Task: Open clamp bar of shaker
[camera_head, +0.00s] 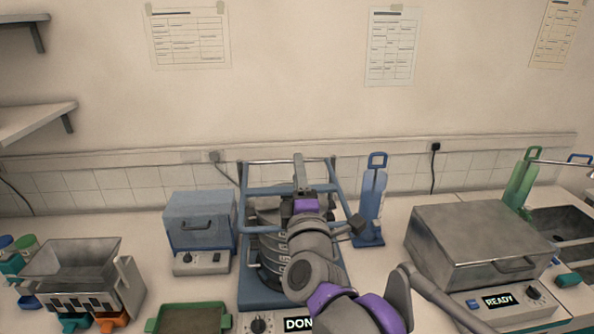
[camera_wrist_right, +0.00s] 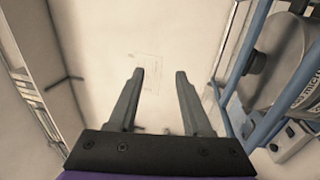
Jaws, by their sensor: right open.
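The shaker (camera_head: 270,296) stands mid-counter, with a blue frame (camera_head: 247,185) around a stack of grey sieves (camera_head: 265,235). Its display is partly hidden and shows "DON". A thin grey bar (camera_head: 265,161) spans the top of the frame, with a blue crossbar lower down; I cannot tell for sure which is the clamp bar. My right arm hides much of the stack. My right gripper (camera_head: 299,168) is at the top of the frame. In the right wrist view the gripper (camera_wrist_right: 160,73) is open and empty, with the blue frame (camera_wrist_right: 254,45) to its right. My left gripper is not in view.
A blue box-like device (camera_head: 200,218) stands left of the shaker. A blue rack (camera_head: 372,195) and a grey lidded device reading "READY" (camera_head: 480,240) stand right. A hopper device (camera_head: 75,265) and a green tray (camera_head: 188,318) are at the left front.

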